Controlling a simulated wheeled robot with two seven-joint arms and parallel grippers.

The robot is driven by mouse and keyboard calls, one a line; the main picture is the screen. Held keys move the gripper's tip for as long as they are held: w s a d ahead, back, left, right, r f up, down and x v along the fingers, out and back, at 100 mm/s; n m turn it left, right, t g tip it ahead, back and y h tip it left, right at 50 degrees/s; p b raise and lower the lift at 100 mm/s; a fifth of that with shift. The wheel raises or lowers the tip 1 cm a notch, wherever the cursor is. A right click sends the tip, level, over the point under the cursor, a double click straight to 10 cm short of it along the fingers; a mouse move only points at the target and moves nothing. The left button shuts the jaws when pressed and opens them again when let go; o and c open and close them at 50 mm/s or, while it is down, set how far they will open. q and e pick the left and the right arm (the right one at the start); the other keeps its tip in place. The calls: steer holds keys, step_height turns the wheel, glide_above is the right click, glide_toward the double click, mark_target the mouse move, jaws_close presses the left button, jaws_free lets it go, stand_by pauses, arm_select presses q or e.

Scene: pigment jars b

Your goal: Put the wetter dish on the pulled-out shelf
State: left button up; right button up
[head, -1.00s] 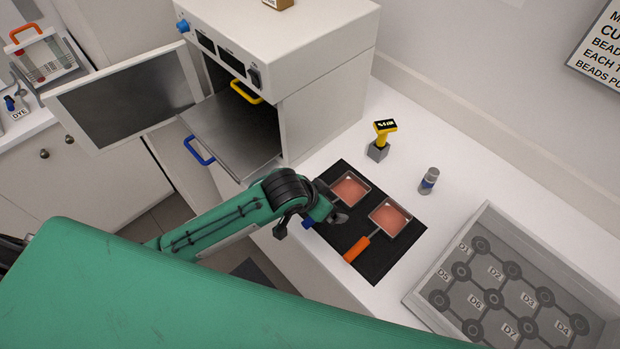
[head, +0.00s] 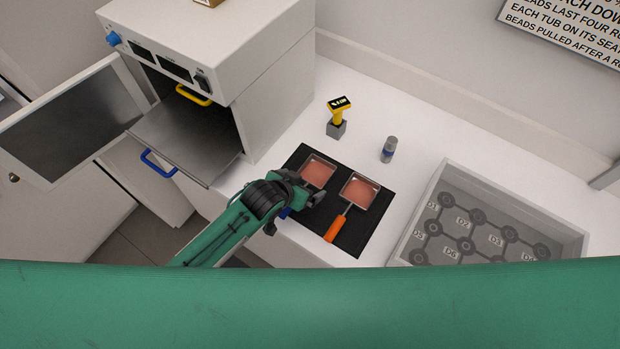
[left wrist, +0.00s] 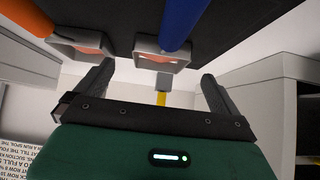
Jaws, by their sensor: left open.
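Two square metal dishes with pinkish-orange contents lie on a black mat (head: 353,236). The left dish (head: 317,172) has a blue handle (left wrist: 184,22), mostly hidden by my gripper in the head view. The right dish (head: 360,192) has an orange handle (head: 336,228). I cannot tell from their surfaces which is wetter. My left gripper (head: 304,189) is open at the blue-handled dish. In the left wrist view the blue handle lies between the finger directions, not visibly gripped. The pulled-out shelf (head: 190,150) is a bare metal plate at the oven. My right gripper is not in view.
The white oven (head: 215,50) has its door (head: 70,120) swung open left. A blue pull (head: 155,165) fronts the shelf; a yellow handle (head: 194,95) is above. A yellow meter (head: 338,112) and small bottle (head: 388,150) stand behind the mat. A grey tray (head: 435,185) is right.

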mark_target(307, 183)
arm_select(q)
steer(key=shift+w+d+f, duration=0.15)
steer(key=shift+d+f, duration=0.05)
steer(key=shift+w+d+f+p, duration=0.15)
steer(key=shift+w+f+p, duration=0.3)
steer(key=shift+p, duration=0.3)
steer(key=p+x, duration=0.1)
steer(key=x, duration=0.1)
steer(key=shift+w+d+f, duration=0.1)
steer(key=shift+w+f, duration=0.1)
steer(key=shift+w, duration=0.15)
steer(key=shift+w+d+f, duration=0.2)
steer(key=shift+f, duration=0.2)
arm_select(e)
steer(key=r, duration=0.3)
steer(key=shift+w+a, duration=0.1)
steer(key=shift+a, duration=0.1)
arm_select(q)
steer(key=c, duration=1.1)
steer(key=shift+c, duration=0.7)
steer(key=shift+r, duration=0.15)
